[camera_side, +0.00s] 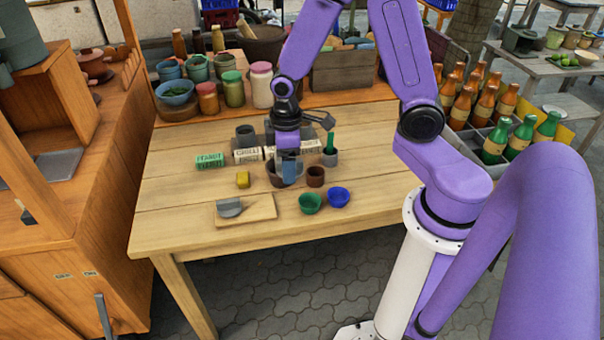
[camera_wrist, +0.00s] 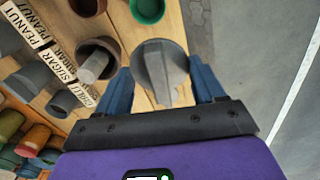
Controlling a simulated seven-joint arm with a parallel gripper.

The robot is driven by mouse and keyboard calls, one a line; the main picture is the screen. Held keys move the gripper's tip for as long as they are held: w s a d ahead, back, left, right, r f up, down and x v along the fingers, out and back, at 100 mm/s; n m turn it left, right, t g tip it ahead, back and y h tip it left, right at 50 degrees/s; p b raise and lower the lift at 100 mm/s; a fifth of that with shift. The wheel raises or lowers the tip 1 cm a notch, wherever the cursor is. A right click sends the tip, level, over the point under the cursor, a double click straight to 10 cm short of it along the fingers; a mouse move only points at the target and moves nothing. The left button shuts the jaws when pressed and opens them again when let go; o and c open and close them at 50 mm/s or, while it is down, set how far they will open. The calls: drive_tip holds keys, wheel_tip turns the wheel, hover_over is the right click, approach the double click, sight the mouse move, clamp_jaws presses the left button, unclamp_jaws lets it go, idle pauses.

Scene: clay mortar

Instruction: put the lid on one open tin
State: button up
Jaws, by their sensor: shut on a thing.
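My gripper (camera_side: 288,172) is above the middle of the table, in front of the label blocks. In the wrist view its blue fingers (camera_wrist: 163,78) are on either side of a grey round piece with a raised ridge, which looks like the lid (camera_wrist: 146,66). The fingers are shut on it; in the side view it is hard to make out. A grey tin (camera_side: 245,134) stands at the back of the table. Grey tins also show in the wrist view (camera_wrist: 62,104); I cannot tell clearly which are open.
A dark mortar (camera_wrist: 88,45) with a pestle is near my gripper. A brown cup (camera_side: 316,177), green bowl (camera_side: 311,203) and blue bowl (camera_side: 339,197) stand right. Label blocks (camera_side: 210,161) form a row.

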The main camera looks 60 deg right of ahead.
drive_tip(key=w+d+f+m, duration=0.1)
drive_tip(key=w+d+m, duration=0.2)
drive_tip(key=w+d, duration=0.95)
drive_tip(key=shift+w+d+f+m, duration=0.45)
drive_tip(key=shift+d+f, duration=0.55)
drive_tip(key=shift+d, duration=1.8)
drive_tip(key=shift+w+d+f+m, duration=0.4)
drive_tip(key=shift+d+f, duration=0.55)
drive_tip(key=shift+d, duration=1.85)
drive_tip(key=shift+w+d+f+m, duration=0.4)
drive_tip(key=shift+d+f, duration=0.6)
drive_tip(key=shift+d, duration=1.8)
drive_tip(key=shift+s+f, duration=0.1)
drive_tip(key=shift+f, duration=0.35)
drive_tip(key=o, duration=1.1)
drive_tip(key=shift+o, duration=0.2)
